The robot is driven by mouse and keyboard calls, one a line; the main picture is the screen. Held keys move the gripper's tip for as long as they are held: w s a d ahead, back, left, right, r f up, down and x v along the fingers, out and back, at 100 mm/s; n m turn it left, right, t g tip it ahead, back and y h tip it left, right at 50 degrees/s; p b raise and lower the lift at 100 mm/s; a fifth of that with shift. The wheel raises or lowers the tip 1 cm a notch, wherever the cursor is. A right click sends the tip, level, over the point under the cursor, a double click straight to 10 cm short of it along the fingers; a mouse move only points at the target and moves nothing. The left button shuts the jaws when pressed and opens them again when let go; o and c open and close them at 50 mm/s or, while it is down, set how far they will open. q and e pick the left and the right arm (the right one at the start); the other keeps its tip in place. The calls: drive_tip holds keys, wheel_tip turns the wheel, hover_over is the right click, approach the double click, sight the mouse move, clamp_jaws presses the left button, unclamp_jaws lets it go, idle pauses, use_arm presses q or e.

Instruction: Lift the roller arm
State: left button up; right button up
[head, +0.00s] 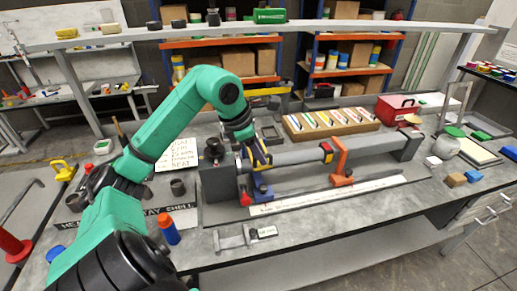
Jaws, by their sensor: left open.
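A grey bench fixture (219,182) with a long horizontal tube (293,157) sits on the workbench. An orange arm-like bracket (341,163) stands across the tube on its right half; it looks like the roller arm, but I cannot be sure. Blue and red parts sit low at the fixture's left end. My left gripper (258,157) points down over the left part of the tube, next to the fixture's block and well left of the orange bracket. It is open. Its fingertips are small and partly mixed with the parts behind, so I cannot tell whether they touch anything. My right gripper is not in view.
A white ruler-like strip (340,194) lies along the fixture's front. A wooden tray of coloured strips (331,123) and a red box (396,107) stand behind. A blue bottle with an orange cap (169,231) and a grey caliper-like tool (234,238) are at the front.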

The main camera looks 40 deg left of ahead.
use_arm(q)
clamp_jaws()
idle(1.4)
